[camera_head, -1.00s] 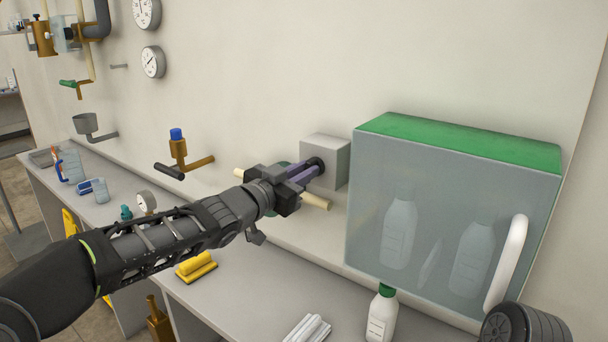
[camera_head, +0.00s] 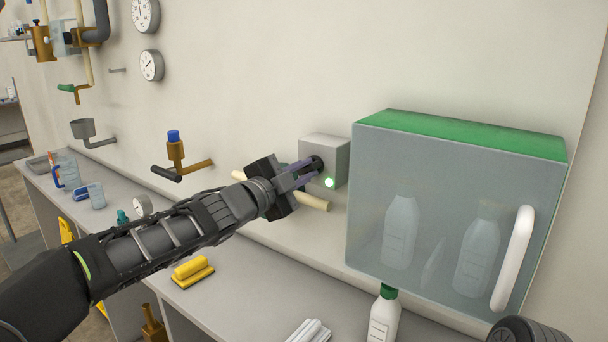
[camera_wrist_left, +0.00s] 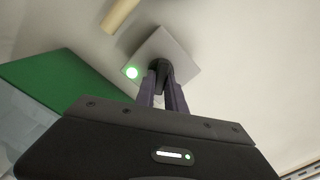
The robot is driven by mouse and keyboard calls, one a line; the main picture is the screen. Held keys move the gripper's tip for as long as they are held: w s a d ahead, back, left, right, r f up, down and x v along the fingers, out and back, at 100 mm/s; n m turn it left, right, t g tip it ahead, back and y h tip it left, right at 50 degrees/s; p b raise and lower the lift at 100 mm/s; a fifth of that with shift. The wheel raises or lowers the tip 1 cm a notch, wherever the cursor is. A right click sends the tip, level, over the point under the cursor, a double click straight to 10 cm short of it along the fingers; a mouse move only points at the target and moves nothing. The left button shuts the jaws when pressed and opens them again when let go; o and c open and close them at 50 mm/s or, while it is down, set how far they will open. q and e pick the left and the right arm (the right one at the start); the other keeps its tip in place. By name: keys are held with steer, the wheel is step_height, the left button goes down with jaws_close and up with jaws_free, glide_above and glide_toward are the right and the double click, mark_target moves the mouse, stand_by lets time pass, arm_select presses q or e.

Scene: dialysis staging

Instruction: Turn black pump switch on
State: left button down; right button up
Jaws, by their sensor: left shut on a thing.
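The black pump switch (camera_head: 317,163) is a dark round knob on the front of a grey box (camera_head: 335,150) fixed to the wall. My left gripper (camera_head: 311,167) has its purple-grey fingers closed around the knob. In the left wrist view the fingertips (camera_wrist_left: 162,78) pinch the black knob (camera_wrist_left: 161,66) on the grey box (camera_wrist_left: 181,52). A green light (camera_head: 329,183) glows on the box's front, beside the knob; it also shows in the left wrist view (camera_wrist_left: 131,72). Only a dark rounded part of my right arm shows at the bottom right; its gripper is out of view.
A clear-fronted cabinet (camera_head: 374,247) with a green top and white handle (camera_head: 513,258) is close on the right. A beige pipe (camera_head: 313,201) runs below the box.

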arm_select(q)
steer(key=shift+m, duration=0.3)
steer(key=c, duration=1.4)
jaws_free()
steer(key=shift+s, duration=0.1)
steer(key=v, duration=0.7)
steer(key=shift+s+a+b, duration=0.25)
steer(key=shift+b, duration=0.2)
